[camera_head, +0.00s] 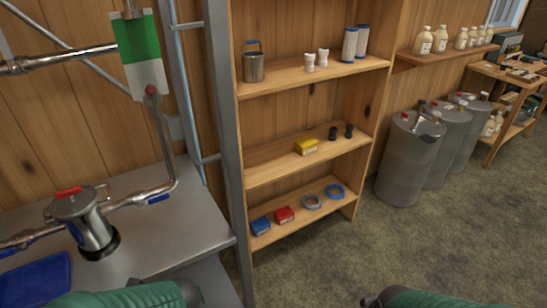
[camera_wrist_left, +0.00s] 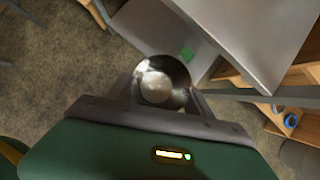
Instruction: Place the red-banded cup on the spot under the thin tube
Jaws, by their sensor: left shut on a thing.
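In the left wrist view my left gripper (camera_wrist_left: 160,88) is shut on a round, shiny metal cup (camera_wrist_left: 160,70), seen from above between the two fingers. A red band on it does not show from this angle. Beyond the cup is a grey metal surface (camera_wrist_left: 150,25) with a small green patch (camera_wrist_left: 187,54) on it. I cannot tell whether that patch is the spot. The cup and both grippers' fingers are out of that view. I cannot pick out the thin tube with certainty.
A steel table (camera_head: 175,225) at left carries a metal canister (camera_head: 93,230) with a red handle, pipes and a blue tray (camera_head: 35,280). A grey upright post (camera_head: 228,130) stands beside a wooden shelf (camera_head: 290,160). Grey drums (camera_head: 407,165) stand on the right.

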